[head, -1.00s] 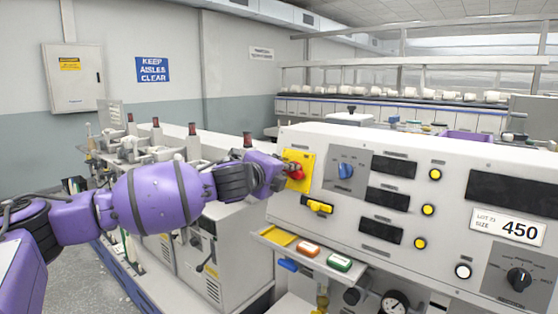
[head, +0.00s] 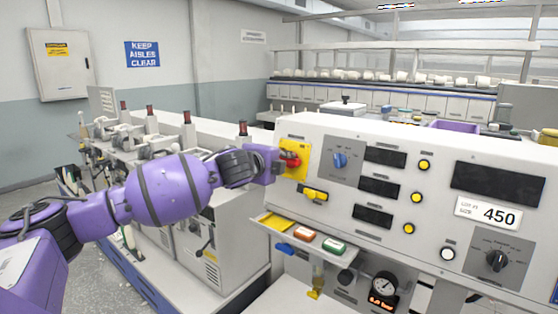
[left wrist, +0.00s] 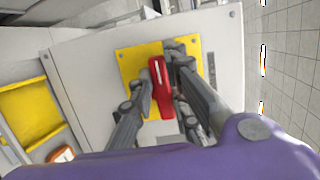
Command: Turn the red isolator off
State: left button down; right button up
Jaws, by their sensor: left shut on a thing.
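The red isolator (head: 292,160) is a red handle on a yellow plate (head: 301,148), at the left end of the white panel. My left gripper (head: 279,164) reaches it from the left in the head view and partly covers it. In the left wrist view the red handle (left wrist: 161,92) stands between the two fingers of my left gripper (left wrist: 160,76), which is shut on it. The handle runs up and down in that picture, with a pale mark near its top. My right gripper is in neither view.
A pressure gauge (head: 384,284) sits lower. Machines with bobbins stand left.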

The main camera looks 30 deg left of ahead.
pick_arm(q)
jog(key=c, duration=1.7)
grip_release()
jog(key=shift+d, duration=0.1)
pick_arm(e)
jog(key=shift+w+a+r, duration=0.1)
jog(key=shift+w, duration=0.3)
pick_arm(q)
jog(key=v, duration=1.2)
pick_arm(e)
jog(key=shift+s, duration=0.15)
